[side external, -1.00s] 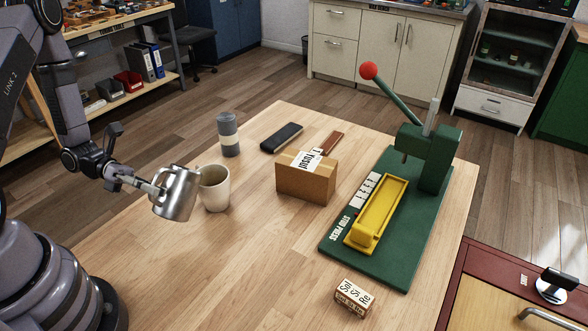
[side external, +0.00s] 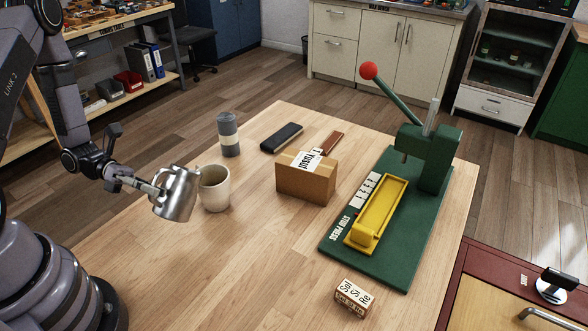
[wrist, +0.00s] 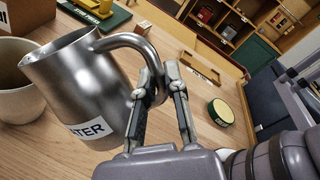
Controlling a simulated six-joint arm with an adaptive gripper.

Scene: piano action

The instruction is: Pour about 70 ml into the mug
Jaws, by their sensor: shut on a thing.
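A steel pitcher (side external: 176,194) hangs from my gripper (side external: 150,188), tilted with its spout side toward the mug. In the wrist view the pitcher (wrist: 85,85) carries a label ending in "TER", and my gripper (wrist: 160,92) is shut on its handle. The pale mug (side external: 214,190) stands upright on the table just right of the pitcher; it also shows at the left edge of the wrist view (wrist: 18,98). No stream shows between them. The liquid level in either is not visible.
A grey cylinder (side external: 228,136) and a dark case (side external: 281,137) stand behind the mug. A cardboard box (side external: 305,182) is to its right, then a green press (side external: 420,160) with a yellow tray (side external: 378,212). A small labelled block (side external: 354,297) lies near the front. The front-left table is clear.

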